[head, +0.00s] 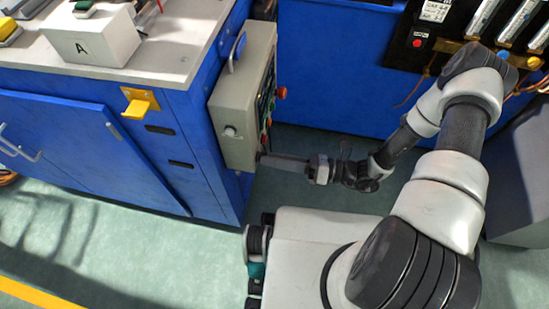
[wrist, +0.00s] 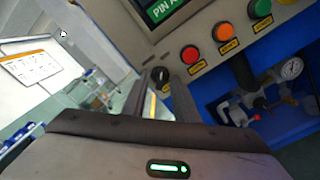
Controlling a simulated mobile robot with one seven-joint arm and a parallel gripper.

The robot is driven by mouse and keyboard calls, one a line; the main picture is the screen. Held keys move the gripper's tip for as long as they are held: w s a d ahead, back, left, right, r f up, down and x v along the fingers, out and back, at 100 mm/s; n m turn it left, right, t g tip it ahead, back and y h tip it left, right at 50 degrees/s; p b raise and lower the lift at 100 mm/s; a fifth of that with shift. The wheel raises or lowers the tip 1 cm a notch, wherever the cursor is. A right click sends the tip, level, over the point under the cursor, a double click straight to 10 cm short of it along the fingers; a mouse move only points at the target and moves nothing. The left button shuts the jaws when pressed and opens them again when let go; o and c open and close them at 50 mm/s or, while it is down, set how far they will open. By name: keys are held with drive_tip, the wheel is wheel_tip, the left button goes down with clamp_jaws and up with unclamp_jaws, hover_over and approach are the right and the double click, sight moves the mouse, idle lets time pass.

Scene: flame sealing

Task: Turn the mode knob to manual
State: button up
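The grey control box (head: 228,120) is mounted on the side of the blue cabinet. Its front carries a dark round knob (wrist: 160,74), seen in the wrist view beside the red button. I cannot read its pointer or any mode label. My gripper (wrist: 163,85) reaches in at the knob, with one dark finger on each side and a narrow gap between them. Whether the fingers press on the knob or only stand around it is unclear. In the head view, my gripper (head: 265,158) is at the lower part of the box front, and the knob cannot be made out.
Red (wrist: 190,54), orange (wrist: 225,33) and green (wrist: 260,8) lit buttons run up the panel close to my fingers. A gauge (wrist: 291,68) with piping is at the right.

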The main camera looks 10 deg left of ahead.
drive_tip(key=shift+c, duration=0.4)
clamp_jaws()
drive_tip(key=shift+n, duration=0.4)
drive_tip(key=shift+n+p, duration=0.45)
drive_tip(key=shift+n, duration=3.55)
drive_tip(key=shift+o, duration=0.4)
unclamp_jaws()
